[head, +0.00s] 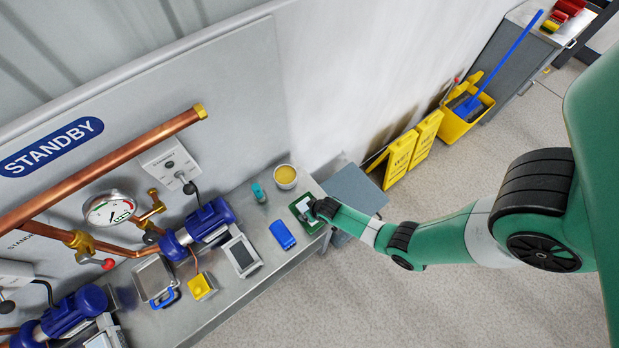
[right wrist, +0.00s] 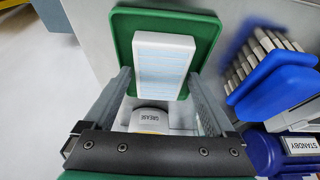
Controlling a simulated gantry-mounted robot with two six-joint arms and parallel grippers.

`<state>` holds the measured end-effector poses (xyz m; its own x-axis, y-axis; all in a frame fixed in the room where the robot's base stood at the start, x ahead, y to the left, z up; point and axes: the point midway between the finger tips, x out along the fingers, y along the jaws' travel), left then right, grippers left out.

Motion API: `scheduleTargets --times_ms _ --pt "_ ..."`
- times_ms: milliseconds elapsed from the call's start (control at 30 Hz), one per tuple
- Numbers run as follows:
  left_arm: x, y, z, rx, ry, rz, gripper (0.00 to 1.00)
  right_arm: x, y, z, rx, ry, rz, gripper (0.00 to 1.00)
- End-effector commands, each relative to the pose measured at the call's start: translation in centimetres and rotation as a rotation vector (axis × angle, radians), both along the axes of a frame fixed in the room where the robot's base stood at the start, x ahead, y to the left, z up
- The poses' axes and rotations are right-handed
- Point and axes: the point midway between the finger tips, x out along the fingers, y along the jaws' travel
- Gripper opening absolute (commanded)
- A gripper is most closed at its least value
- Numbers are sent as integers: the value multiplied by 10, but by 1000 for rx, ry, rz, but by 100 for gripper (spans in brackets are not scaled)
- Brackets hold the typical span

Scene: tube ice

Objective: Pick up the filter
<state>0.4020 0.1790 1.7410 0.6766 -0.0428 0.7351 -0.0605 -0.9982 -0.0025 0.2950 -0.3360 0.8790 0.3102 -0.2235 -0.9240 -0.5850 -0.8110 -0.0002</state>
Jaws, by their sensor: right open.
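The filter (right wrist: 163,60) is a white rectangular block with fine pale-blue pleats, lying in a green tray (right wrist: 206,40) in the right wrist view. In the head view the green tray (head: 298,206) is at the right end of the metal bench, partly covered by my right gripper (head: 314,211). My right gripper (right wrist: 160,77) is open, with one finger on each side of the filter's near end in the right wrist view. I cannot tell whether the fingers touch it. My left gripper is not in view.
A can marked GREASE (right wrist: 150,119) shows between the fingers; it stands beside the tray in the head view (head: 285,176). A blue brush (head: 282,234) lies nearby on the bench (head: 262,290). A blue motor (head: 210,217) and copper pipe (head: 120,160) stand to the left.

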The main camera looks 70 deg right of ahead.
Motion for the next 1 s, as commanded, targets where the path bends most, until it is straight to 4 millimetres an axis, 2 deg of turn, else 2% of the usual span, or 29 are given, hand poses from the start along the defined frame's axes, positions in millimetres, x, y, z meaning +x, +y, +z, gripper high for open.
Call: scheduleTargets --times_ms 567,667,900,1000 --pt "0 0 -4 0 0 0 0 0 0 -4 0 0 0 90" --pt "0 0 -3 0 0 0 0 0 0 -3 -1 -1 0 76" --pt "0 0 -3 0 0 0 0 0 0 -3 0 0 0 32" --pt "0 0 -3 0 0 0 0 0 0 -3 -1 -1 0 18"
